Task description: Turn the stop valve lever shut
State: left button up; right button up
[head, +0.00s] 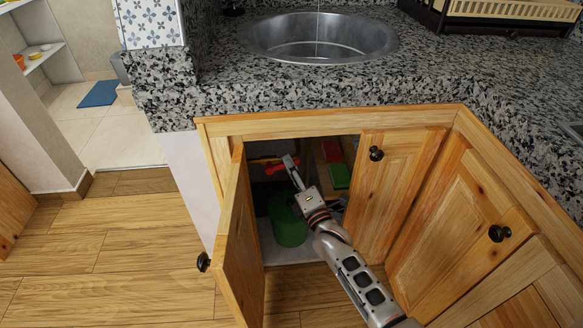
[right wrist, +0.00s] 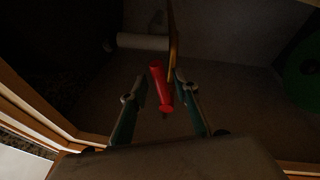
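The red valve lever (right wrist: 161,86) shows in the right wrist view, slanting between the two fingers of my right gripper (right wrist: 159,78). The fingers stand apart on either side of it, with dark gaps, so the gripper is open; I see no clear contact. In the head view, the red lever (head: 274,169) is small, inside the open cabinet beneath the sink, just left of my right gripper (head: 290,162). The gripper's wrist and the shade hide part of the valve. A pale pipe (right wrist: 143,41) lies beyond the lever. My left gripper is not in view.
The open cabinet door (head: 240,245) stands left of my right arm, and a closed door (head: 385,190) is to its right. A green bucket (head: 288,222) stands below the gripper. A red item (head: 331,150) and a green item (head: 340,176) are right of it.

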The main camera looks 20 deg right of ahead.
grip_shut()
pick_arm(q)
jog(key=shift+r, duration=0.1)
